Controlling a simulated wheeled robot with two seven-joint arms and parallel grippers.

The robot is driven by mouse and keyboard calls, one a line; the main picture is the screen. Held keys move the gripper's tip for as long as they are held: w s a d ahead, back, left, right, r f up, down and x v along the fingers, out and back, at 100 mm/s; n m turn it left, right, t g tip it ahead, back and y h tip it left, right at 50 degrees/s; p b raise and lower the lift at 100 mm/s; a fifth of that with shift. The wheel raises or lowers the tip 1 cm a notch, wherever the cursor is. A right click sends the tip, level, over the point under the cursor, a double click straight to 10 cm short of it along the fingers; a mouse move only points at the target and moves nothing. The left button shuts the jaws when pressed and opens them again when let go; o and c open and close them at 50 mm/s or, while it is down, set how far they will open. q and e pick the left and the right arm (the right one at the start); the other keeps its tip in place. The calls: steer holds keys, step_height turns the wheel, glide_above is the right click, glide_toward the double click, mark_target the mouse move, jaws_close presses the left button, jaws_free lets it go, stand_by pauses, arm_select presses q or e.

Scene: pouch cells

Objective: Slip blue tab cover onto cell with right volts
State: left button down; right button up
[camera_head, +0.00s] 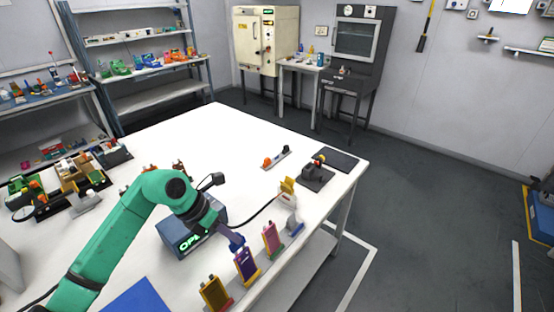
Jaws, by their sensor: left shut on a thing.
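My left gripper (232,236) comes in from the left on a teal arm. It is shut on a small blue piece (237,243), which looks like the blue tab cover. The piece is at the top of the purple cell (246,267); I cannot tell whether it touches the cell. A brown-yellow cell (214,294) stands nearer, and a pink cell (271,238) stands farther along the same row, both upright in small stands. The blue meter box (183,240) has a lit display, partly hidden by my arm. My right gripper is not in view.
A black cable runs from the meter toward a pale holder with a yellow top (288,187). A grey block (292,224) stands past the pink cell. A blue mat (140,299) lies near the front. The white table (225,130) is clear toward the back.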

arm_select(q)
steer(key=shift+f, duration=0.1)
steer(key=shift+s+d+f+b, duration=0.1)
steer(key=shift+s+f+b, duration=0.05)
steer(key=shift+f+b, duration=0.25)
steer(key=shift+s+d+f+b, duration=0.1)
steer(key=shift+f+b, duration=0.15)
steer(key=shift+f, duration=0.2)
stand_by(0.3)
steer(key=c, duration=0.6)
jaws_free()
steer(key=shift+c, duration=0.2)
steer(key=shift+r, duration=0.15)
steer(key=shift+w+a+r+p, duration=0.15)
steer(key=shift+r+p, duration=0.35)
steer(key=shift+r, duration=0.3)
steer(key=shift+w+a+r+p, duration=0.2)
steer(key=shift+r+p, duration=0.3)
steer(key=shift+r, duration=0.25)
steer(key=shift+w+a+r+p, duration=0.15)
steer(key=shift+r+p, duration=0.35)
steer(key=shift+r, duration=0.3)
step_height(320, 180, up, 5)
steer(key=p, duration=0.3)
glide_above(237, 234)
steer(key=a, duration=0.2)
steer(key=shift+s, duration=0.3)
